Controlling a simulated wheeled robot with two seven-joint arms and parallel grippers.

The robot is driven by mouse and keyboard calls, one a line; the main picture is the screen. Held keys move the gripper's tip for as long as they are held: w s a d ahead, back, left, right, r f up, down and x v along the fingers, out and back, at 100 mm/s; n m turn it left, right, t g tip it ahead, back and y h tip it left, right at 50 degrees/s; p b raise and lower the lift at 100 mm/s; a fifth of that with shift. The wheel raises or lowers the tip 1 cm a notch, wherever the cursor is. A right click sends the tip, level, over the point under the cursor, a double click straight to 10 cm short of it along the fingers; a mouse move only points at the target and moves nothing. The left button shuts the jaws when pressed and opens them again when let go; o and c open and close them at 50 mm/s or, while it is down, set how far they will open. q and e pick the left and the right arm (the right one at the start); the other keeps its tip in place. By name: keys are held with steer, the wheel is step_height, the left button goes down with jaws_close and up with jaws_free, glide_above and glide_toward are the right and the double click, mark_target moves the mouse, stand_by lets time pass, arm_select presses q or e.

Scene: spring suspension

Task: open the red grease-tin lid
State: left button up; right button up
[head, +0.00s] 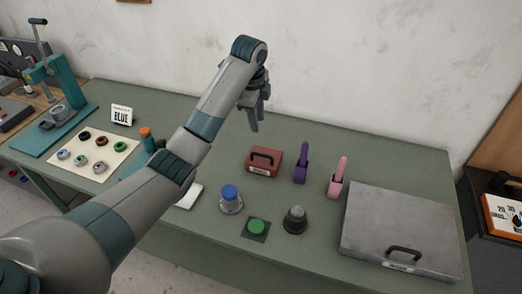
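The red grease tin (264,161) sits on the green table, near the middle. It has a dark handle on its front side and a pale label below it. Its lid looks closed. My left gripper (254,127) hangs pointing down, above and behind the tin in the picture, near the wall. It is apart from the tin and nothing shows in it. Its fingers overlap from this angle, so I cannot tell if they are open. My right gripper is not in view.
Purple (301,165) and pink (338,178) upright-handled items stand right of the tin. A large grey lidded box (400,225) fills the right. A blue-topped knob (230,198), green button (257,227) and grey knob (295,219) stand in front. A teal press (62,95) stands left.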

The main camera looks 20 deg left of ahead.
arm_select(q)
steer(key=b, duration=0.4)
glide_toward(261, 154)
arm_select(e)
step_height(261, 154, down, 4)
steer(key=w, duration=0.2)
arm_select(q)
steer(key=f+p, duration=0.2)
steer(key=f, duration=0.1)
steer(key=w+f+p, duration=0.1)
steer(key=f+p, duration=0.1)
steer(key=f, duration=0.1)
steer(key=shift+w, duration=0.1)
steer(key=shift+w+f, duration=0.15)
steer(key=shift+f, duration=0.55)
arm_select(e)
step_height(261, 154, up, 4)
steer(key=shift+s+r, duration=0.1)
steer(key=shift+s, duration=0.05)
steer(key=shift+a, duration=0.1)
arm_select(q)
jaws_close()
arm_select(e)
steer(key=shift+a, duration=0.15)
